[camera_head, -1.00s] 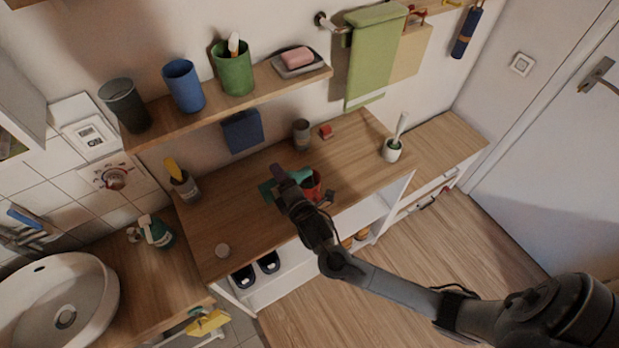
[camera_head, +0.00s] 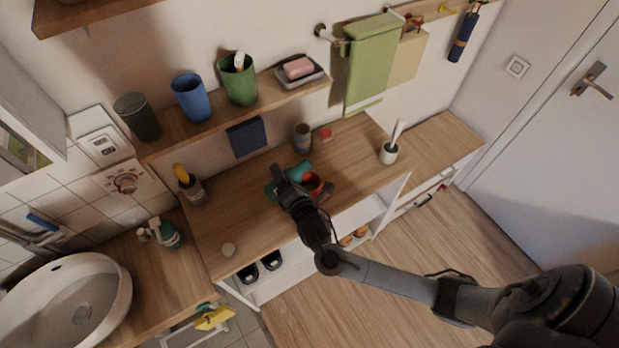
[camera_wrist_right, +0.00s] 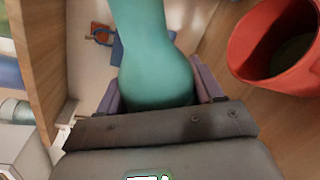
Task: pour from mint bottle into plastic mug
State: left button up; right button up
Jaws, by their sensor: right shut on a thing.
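My right gripper (camera_head: 282,180) is shut on the mint bottle (camera_head: 302,169), a smooth teal bottle, above the wooden counter. In the right wrist view the bottle (camera_wrist_right: 152,60) sits between the fingers and runs up out of the picture, so its upper end is cut off. A red mug (camera_head: 316,178) stands just right of the gripper in the head view, partly hidden by it. In the wrist view the mug (camera_wrist_right: 262,50) is at the upper right, open and dark inside, apart from the bottle. I see no liquid stream. My left gripper is out of view.
A wooden shelf (camera_head: 205,128) with a grey, a blue and a green cup hangs behind the counter (camera_head: 235,215). A grey cup (camera_head: 302,137) and a white pot (camera_head: 389,153) stand farther back and right. A brush holder (camera_head: 192,190) stands left. The counter's front left is mostly clear.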

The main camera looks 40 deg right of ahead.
jog(key=n+p, duration=0.1)
jog(key=p, duration=0.1)
jog(key=d+r+n+p, duration=0.1)
jog(key=p, duration=0.2)
jog(key=shift+s+r+n+h, duration=0.1)
jog(key=shift+r+n+h, duration=0.2)
jog(key=shift+h, duration=0.1)
jog(key=n+p, duration=0.2)
jog(key=p, duration=0.1)
jog(key=shift+a+f+n+t, duration=0.15)
jog(key=shift+f+n+t, duration=0.15)
jog(key=shift+f+n, duration=0.1)
jog(key=shift+a+f+n+h, duration=0.15)
jog(key=shift+f+n, duration=0.3)
jog(key=shift+f, duration=0.1)
jog(key=shift+a+f+n+h, duration=0.15)
jog(key=shift+f+n, duration=0.3)
jog(key=shift+f, duration=0.1)
jog(key=shift+a+r+n+p, duration=0.1)
jog(key=shift+r+n+p, duration=0.15)
jog(key=shift+n+p, duration=0.65)
jog(key=shift+n, duration=0.1)
jog(key=shift+a+r+p, duration=0.1)
jog(key=shift+r+p, duration=0.35)
jog(key=shift+r, duration=0.05)
jog(key=shift+a+r+n+t+p, duration=0.1)
jog(key=shift+r+n+t+p, duration=0.2)
jog(key=shift+r+n+p, duration=0.45)
jog(key=shift+f, duration=0.1)
